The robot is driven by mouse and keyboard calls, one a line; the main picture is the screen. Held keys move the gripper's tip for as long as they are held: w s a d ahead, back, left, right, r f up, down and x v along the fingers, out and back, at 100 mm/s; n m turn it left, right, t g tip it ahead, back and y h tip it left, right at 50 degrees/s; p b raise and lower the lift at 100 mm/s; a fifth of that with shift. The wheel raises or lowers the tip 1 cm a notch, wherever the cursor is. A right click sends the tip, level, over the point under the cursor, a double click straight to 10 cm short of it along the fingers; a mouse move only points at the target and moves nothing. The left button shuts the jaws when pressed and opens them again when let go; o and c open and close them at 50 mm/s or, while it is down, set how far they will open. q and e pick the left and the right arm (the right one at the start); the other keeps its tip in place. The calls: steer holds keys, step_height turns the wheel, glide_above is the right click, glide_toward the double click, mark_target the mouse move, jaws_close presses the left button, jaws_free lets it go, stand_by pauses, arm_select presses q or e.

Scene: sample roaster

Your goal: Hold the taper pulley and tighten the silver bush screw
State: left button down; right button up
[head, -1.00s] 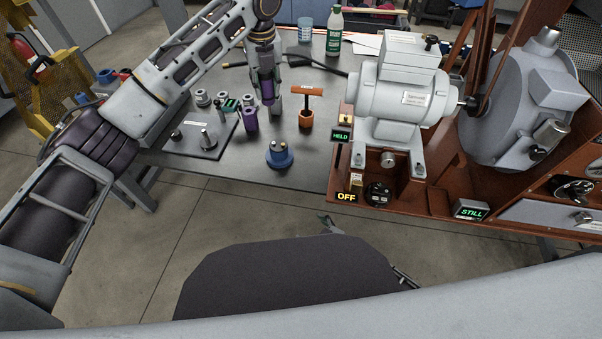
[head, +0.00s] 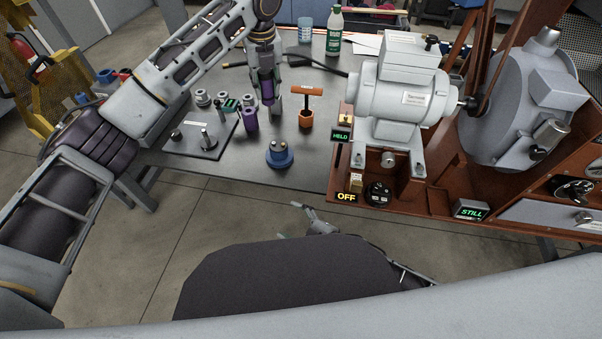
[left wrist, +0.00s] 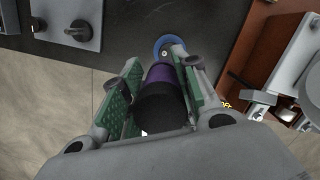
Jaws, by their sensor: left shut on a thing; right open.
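The blue taper pulley (head: 279,158) stands on the dark bench top near its front edge, with a silver bush (head: 280,146) in its middle. It also shows in the left wrist view (left wrist: 161,41), partly hidden. My left gripper (head: 270,95) is above the bench, behind the pulley in the head view. It is shut on a purple and black cylindrical tool (left wrist: 160,78), clear of the pulley as far as I can tell. My right gripper (head: 294,221) is open and empty, low in front of the bench. The bush screws are too small to make out clearly.
An orange T-shaped piece (head: 305,118) and a purple holder (head: 250,120) stand behind the pulley. The grey motor (head: 395,95) and brown machine frame (head: 440,190) fill the right side. Signs read HELD, OFF and STILL.

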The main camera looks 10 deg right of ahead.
steer(key=w+r+n+t, duration=0.1)
steer(key=w+r+n, duration=0.2)
steer(key=w+r+n+t+h, duration=0.1)
steer(key=w+r+n+t, duration=0.1)
steer(key=w+r+n, duration=0.1)
steer(key=w+r+n+t+h, duration=0.1)
steer(key=w+r+n, duration=0.3)
steer(key=w, duration=0.1)
steer(key=shift+d, duration=0.1)
steer(key=n, duration=0.2)
steer(key=d, duration=0.1)
steer(key=shift+w+f+n+t, duration=0.15)
steer(key=shift+w+n+t, duration=0.15)
steer(key=shift+n, duration=0.1)
steer(key=n, duration=0.2)
steer(key=d+n, duration=0.1)
steer(key=shift+w+f+n+t+h, duration=0.2)
steer(key=shift+n+t+h, duration=0.2)
steer(key=n, duration=0.2)
steer(key=d+n, duration=0.1)
steer(key=n, duration=0.1)
steer(key=shift+w+f, duration=0.1)
steer(key=shift+f, duration=0.2)
steer(key=n, duration=0.3)
steer(key=f+n, duration=0.1)
steer(key=n, duration=0.1)
steer(key=shift+d, duration=0.4)
steer(key=shift+w+a, duration=0.1)
steer(key=shift+w, duration=0.05)
